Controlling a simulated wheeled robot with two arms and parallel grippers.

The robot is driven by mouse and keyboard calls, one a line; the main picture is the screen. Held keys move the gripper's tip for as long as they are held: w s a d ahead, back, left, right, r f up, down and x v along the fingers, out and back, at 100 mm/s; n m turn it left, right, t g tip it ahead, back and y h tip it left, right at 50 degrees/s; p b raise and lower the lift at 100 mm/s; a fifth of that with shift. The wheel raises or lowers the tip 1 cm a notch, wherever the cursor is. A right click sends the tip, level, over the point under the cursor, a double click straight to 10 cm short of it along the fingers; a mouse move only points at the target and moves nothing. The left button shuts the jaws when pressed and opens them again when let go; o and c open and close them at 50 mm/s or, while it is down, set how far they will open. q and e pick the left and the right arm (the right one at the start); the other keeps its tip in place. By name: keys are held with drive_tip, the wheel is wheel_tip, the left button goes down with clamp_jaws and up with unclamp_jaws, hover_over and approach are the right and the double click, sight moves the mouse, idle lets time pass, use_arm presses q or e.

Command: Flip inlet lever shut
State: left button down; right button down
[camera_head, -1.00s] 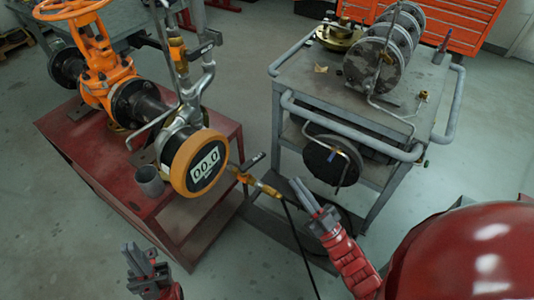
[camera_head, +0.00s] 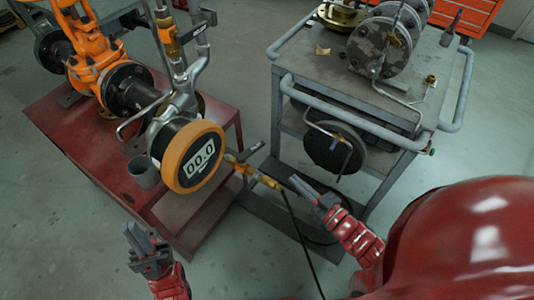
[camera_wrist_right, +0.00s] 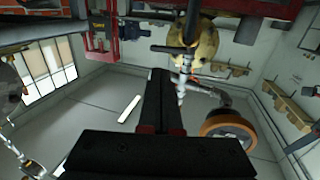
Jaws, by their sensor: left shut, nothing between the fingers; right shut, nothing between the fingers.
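A brass valve (camera_head: 242,169) with a dark lever handle (camera_head: 252,151) sits just right of the round gauge, with a black hose leading off its fitting. Which lever is the inlet one is not marked. Another brass valve (camera_head: 168,37) is on the upright pipe at the top. My right gripper (camera_head: 303,184) is shut and empty, right of the hose fitting and apart from it in the picture. Its dark fingers (camera_wrist_right: 165,95) also show in the right wrist view, with a brass fitting (camera_wrist_right: 190,43) beyond. My left gripper (camera_head: 138,238) is shut and empty in front of the red bench.
The orange-rimmed gauge (camera_head: 188,156) reads 00.0 and stands on the red bench (camera_head: 85,145) beside a grey cup (camera_head: 143,172). An orange gate valve (camera_head: 95,65) is behind. A grey cart (camera_head: 325,70) with reels stands at the right. Floor between is partly open.

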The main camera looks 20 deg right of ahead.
sight(262, 147)
drive_tip(key=b+x, duration=0.1)
drive_tip(key=x, duration=1.2)
drive_tip(key=shift+a, duration=0.1)
drive_tip(key=shift+w, duration=1.2)
drive_tip(key=shift+r, duration=0.1)
drive_tip(key=shift+s, duration=0.1)
